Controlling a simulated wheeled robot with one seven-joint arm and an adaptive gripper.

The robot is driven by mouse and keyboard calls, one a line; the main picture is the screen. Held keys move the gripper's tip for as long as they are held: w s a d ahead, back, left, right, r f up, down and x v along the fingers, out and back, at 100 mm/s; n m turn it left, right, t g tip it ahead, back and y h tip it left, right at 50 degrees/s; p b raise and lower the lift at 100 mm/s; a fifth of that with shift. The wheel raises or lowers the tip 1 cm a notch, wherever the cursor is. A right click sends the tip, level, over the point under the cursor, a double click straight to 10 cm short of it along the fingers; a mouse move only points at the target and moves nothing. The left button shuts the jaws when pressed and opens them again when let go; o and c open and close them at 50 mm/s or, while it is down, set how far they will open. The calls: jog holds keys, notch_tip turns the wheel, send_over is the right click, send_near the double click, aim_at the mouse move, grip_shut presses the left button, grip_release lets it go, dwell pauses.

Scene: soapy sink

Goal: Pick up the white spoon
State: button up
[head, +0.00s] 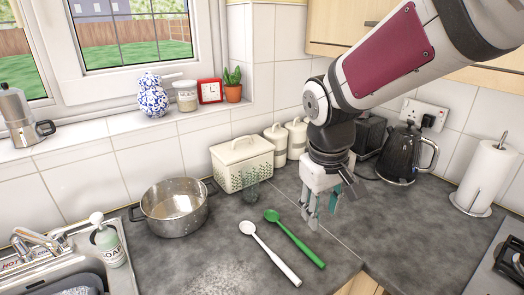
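The white spoon (272,256) lies flat on the grey worktop, its round bowl toward the back left and its handle running to the front right. A green spoon (297,241) lies beside it on the right, nearly parallel and apart from it. My gripper (322,214) points down above the worktop, to the right of both spoons and behind their handle ends. Its fingers are apart with nothing between them. Both spoons show whole.
The sink with a soap bottle (109,244) is at the left. A kettle (400,155) and paper roll (480,175) stand right. The worktop's front edge is close to the handles.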

jog(key=w+a+f+n+g+y+p, duration=0.1)
jog(key=w+a+f+n+g+p, duration=0.2)
jog(key=a+f, duration=0.45)
jog(key=t, duration=0.1)
send_over(279, 260)
jog(key=shift+m, duration=0.3)
jog(key=f, duration=0.5)
jog(key=s+f, duration=0.1)
jog(key=f, duration=0.2)
jog(key=shift+f, duration=0.3)
jog(key=shift+w+f+p, duration=0.15)
jog(key=shift+f+p, duration=0.05)
jog(key=shift+f, duration=0.7)
jog(key=shift+w+f+p, duration=0.2)
jog(key=shift+f+p, duration=0.05)
jog(key=shift+f, duration=0.7)
jog(key=shift+w+f+p, duration=0.15)
jog(key=shift+f+p, duration=0.05)
jog(key=shift+f, duration=0.7)
grip_shut()
